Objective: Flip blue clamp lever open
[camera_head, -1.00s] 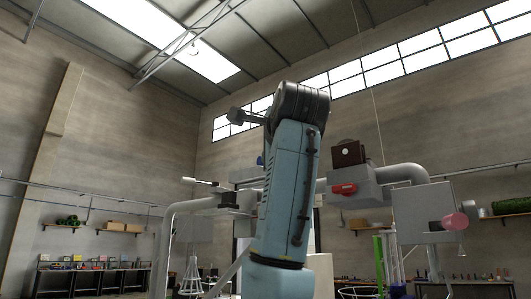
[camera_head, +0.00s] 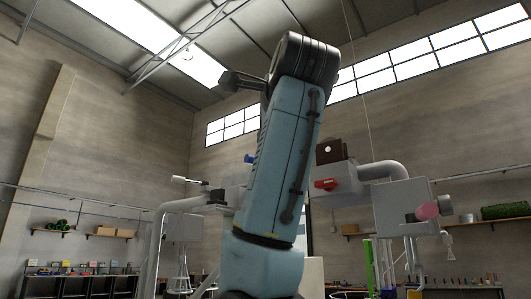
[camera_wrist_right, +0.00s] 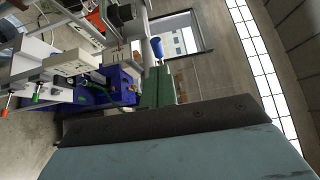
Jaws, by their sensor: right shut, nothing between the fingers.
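In the right wrist view a blue lever handle (camera_wrist_right: 157,47) stands in front of a pale window frame. My right gripper (camera_wrist_right: 157,72) shows there as two green fingers, shut with nothing between them. Their tips lie just below the blue handle in the picture; whether they touch it I cannot tell. In the head view a small blue piece (camera_head: 249,158) shows at the left edge of my large light-blue arm link, which hides what is behind it. Whether it is the same lever is unclear. My left gripper is not in either view.
A grey machine with a red handle (camera_head: 326,184) and a pink knob (camera_head: 428,211) stands right of my arm. A grey pipe frame (camera_head: 158,235) is at left. In the wrist view, blue and white machinery (camera_wrist_right: 92,92) fills the left side.

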